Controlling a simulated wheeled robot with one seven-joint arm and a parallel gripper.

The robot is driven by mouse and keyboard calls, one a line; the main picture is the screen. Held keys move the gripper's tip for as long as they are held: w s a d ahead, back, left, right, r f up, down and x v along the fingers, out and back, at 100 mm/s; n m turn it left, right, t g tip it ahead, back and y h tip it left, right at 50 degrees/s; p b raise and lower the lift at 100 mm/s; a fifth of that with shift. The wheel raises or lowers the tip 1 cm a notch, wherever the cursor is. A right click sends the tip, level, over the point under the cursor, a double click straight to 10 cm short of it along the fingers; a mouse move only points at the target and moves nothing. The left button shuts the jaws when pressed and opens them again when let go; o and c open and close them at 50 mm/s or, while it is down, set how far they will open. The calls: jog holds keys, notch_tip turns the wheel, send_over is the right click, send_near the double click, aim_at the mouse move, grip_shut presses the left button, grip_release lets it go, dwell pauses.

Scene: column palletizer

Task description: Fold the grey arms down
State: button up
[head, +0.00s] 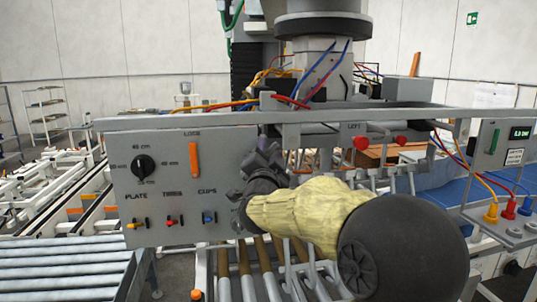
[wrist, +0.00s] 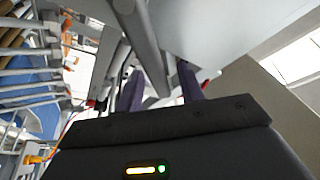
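My gripper (head: 266,158) is at the right edge of a grey control panel (head: 150,215), below the grey frame of the palletizer head. In the wrist view its two dark fingers (wrist: 160,88) stand apart, with a grey bar (wrist: 147,45) showing between them; I cannot tell whether they touch it. Several slim grey arms (head: 391,182) hang below the frame, right of my gripper. More grey bars (head: 247,285) slope down below my wrist. My own arm hides part of this area.
The panel carries an orange lock handle (head: 194,160), a black dial (head: 143,167) and small coloured levers. Red knobs (head: 362,143) sit on the frame. A box with a green display (head: 519,133) stands at right, and a roller conveyor (head: 65,270) at lower left.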

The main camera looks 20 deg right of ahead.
jog(key=b+v, duration=0.8)
jog(key=v, duration=0.9)
jog(key=shift+s, duration=0.2)
